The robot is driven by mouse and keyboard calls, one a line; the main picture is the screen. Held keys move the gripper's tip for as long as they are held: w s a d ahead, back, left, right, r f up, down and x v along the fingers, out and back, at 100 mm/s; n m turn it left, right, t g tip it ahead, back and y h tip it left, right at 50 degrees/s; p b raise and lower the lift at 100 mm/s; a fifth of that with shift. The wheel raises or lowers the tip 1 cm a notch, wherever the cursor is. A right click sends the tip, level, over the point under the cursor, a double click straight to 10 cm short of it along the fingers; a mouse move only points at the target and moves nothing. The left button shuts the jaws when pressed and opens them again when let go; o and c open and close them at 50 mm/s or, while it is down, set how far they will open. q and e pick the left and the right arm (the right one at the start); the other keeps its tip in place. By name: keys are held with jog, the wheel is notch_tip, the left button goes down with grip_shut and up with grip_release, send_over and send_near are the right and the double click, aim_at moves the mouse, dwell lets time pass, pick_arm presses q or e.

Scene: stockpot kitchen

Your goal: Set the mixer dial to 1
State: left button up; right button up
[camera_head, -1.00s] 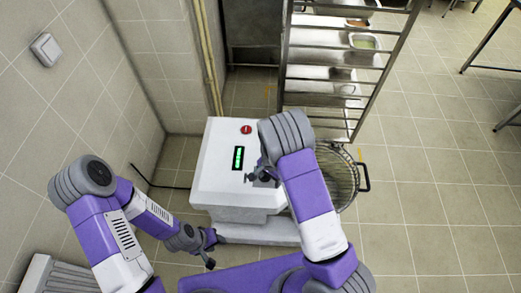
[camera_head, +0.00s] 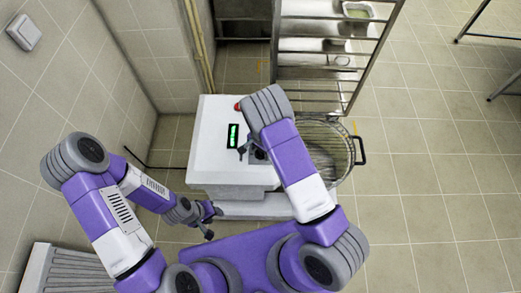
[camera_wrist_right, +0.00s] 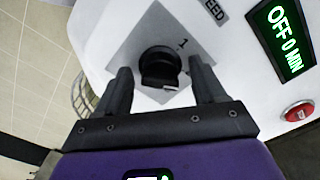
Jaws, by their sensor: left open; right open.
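The mixer (camera_head: 213,161) is a white machine with a sloping top. Its black dial (camera_wrist_right: 160,66) sits on a grey diamond plate in the right wrist view, with a printed "1" beside it to the upper right. Which mark the dial points at is not clear. My right gripper (camera_wrist_right: 161,80) is open, with one finger on each side of the dial; contact cannot be told. In the head view my right gripper (camera_head: 246,150) is over the panel and partly hides the dial. My left gripper (camera_head: 207,222) is open and empty, low in front of the mixer.
The green display (camera_wrist_right: 284,38) reads OFF 0 MIN, with a red button (camera_wrist_right: 298,111) near it. A wire guard (camera_head: 335,150) is at the mixer's right. A metal rack (camera_head: 325,60) stands behind, a tiled wall at left.

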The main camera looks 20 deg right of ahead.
jog(key=c, duration=1.1)
jog(key=shift+n, duration=0.3)
jog(key=n+b, duration=0.2)
jog(key=n, duration=0.3)
jog(key=n+b, duration=0.1)
jog(key=n, duration=0.5)
jog(key=shift+b, duration=0.3)
jog(key=o, duration=1.1)
jog(key=shift+r, duration=0.15)
